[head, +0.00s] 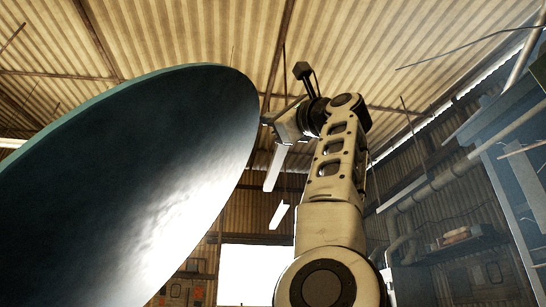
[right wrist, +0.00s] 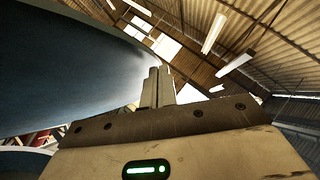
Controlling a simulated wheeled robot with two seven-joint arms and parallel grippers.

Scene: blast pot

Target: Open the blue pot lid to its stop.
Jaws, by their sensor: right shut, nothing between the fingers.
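The blue pot lid (head: 130,180) is a large disc that fills the left half of the head view, raised and steeply tilted, with its broad dark face toward me. It also fills the upper left of the right wrist view (right wrist: 60,70). My right gripper (head: 267,120) is at the lid's upper right edge, its fingers shut and empty. In the right wrist view the closed fingers (right wrist: 157,86) stand beside the lid's edge; I cannot tell whether they touch it. A pale blue curved edge shows at the lower left there, too little to name. My left gripper is out of view.
A blue-grey metal frame with pipes (head: 500,150) stands at the right. A shelf (head: 460,240) is on the right wall. Corrugated roofing and hanging lamps (head: 276,167) are overhead. Open air lies between my right arm and the right-hand frame.

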